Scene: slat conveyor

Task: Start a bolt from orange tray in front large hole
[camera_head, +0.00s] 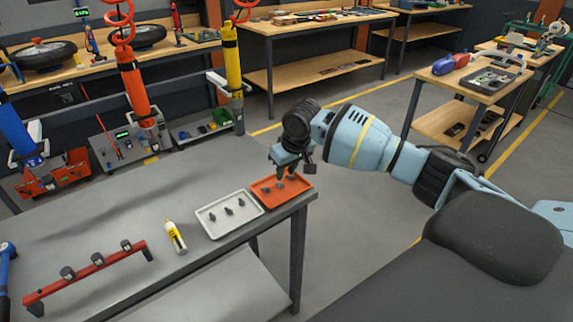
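The orange tray (302,184) lies at the near right corner of the grey table, with a few small dark bolts (267,190) in it. My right gripper (285,174) points down into this tray, its fingertips close to the bolts. The fingers are small here, and I cannot tell whether they are apart or closed on a bolt. A red bar (84,274) with several dark round fittings stands at the left of the table; I cannot make out a large hole in it. My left gripper is not in view.
A white tray (228,232) with several dark pieces lies beside the orange tray. A yellow and white bottle (175,237) lies between it and the red bar. An orange tool (134,85) and a yellow tool (232,60) hang behind the table. The table's middle is clear.

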